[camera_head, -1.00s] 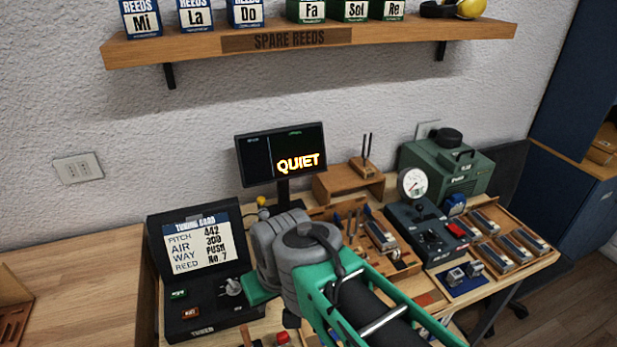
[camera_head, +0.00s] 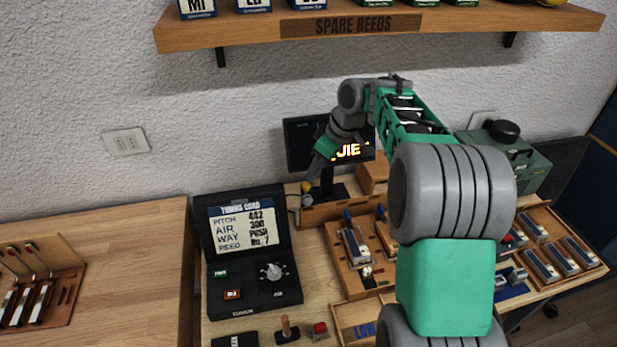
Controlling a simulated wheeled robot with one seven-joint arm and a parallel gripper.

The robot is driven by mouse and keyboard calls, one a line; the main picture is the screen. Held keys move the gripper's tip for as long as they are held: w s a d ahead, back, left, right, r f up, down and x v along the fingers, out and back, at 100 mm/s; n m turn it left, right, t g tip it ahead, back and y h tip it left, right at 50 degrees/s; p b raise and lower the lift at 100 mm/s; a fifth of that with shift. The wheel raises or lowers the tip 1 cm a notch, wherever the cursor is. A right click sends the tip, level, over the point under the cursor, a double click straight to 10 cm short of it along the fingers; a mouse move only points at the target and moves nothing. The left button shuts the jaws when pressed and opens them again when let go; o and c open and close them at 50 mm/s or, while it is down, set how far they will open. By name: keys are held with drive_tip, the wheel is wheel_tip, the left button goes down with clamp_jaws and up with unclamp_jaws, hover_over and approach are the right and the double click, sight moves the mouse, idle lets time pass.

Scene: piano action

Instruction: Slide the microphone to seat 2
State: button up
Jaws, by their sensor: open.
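A small piece with a yellow-orange top (camera_head: 307,188), which looks like the microphone, stands at the back of the bench, just left of the monitor's base. My gripper (camera_head: 313,172) points down just above it, in front of the monitor's left part. Its jaws are open, and I cannot tell whether they touch the piece or stand around it. A wooden rail (camera_head: 335,212) runs to the right from the piece. No seat numbers can be read, so I cannot tell which is seat 2.
The monitor (camera_head: 300,140) stands close behind my gripper, partly covered by my arm. The black tuner case (camera_head: 250,295) is open at front left. A reed tray (camera_head: 350,270) lies in the middle. The spare reeds shelf (camera_head: 250,38) hangs above. The left table is mostly clear.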

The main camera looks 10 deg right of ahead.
sight(307, 185)
drive_tip(key=p+x, duration=0.1)
drive_tip(key=x, duration=0.6)
drive_tip(key=shift+w+a+f, duration=0.1)
drive_tip(key=shift+a+f, duration=0.1)
drive_tip(key=shift+f, duration=0.05)
clamp_jaws()
idle(1.1)
